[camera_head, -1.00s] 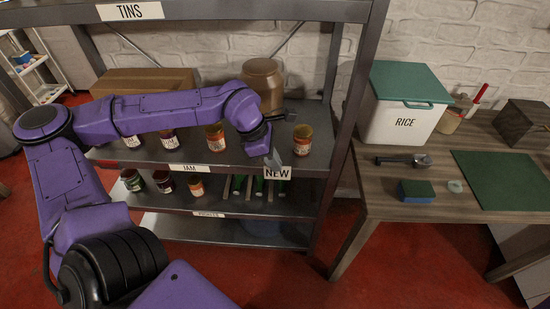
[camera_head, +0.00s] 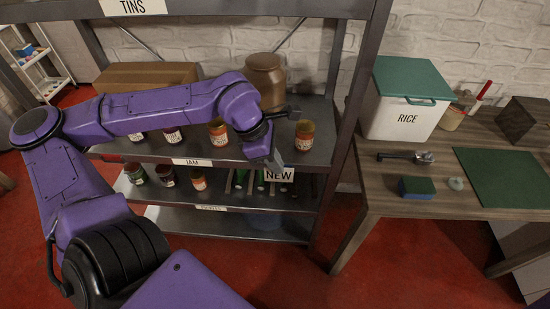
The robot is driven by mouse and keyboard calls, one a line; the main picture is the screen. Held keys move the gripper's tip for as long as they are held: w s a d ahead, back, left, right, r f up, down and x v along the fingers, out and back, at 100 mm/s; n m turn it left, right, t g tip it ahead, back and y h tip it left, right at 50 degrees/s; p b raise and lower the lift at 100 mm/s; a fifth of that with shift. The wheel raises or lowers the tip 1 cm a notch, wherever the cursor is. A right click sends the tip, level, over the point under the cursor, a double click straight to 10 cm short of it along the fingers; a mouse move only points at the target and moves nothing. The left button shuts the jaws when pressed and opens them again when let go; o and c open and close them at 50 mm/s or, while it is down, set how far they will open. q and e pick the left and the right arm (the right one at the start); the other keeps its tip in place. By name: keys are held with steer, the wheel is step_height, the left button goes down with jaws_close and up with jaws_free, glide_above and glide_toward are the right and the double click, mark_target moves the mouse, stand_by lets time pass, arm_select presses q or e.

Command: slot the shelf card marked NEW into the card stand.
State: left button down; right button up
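The shelf card marked NEW (camera_head: 279,174) is a small white card with black letters. It hangs under my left gripper (camera_head: 275,160), whose fingers appear shut on its upper left edge. Card and gripper are in front of the metal shelf unit (camera_head: 240,153), to the right of the JAM label and just below the middle shelf's front edge. I cannot make out the card stand; it may be behind the card or my arm. My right gripper is not in view.
Several jars stand on the middle shelf, one (camera_head: 304,135) just right of my gripper. More jars (camera_head: 198,180) and green items between upright dividers are on the shelf below. On the right a wooden table (camera_head: 400,202) holds a RICE bin (camera_head: 405,119) and a sponge (camera_head: 417,188).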

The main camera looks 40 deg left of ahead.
arm_select(q)
steer(key=shift+r+p, duration=1.7)
steer(key=shift+r, duration=0.05)
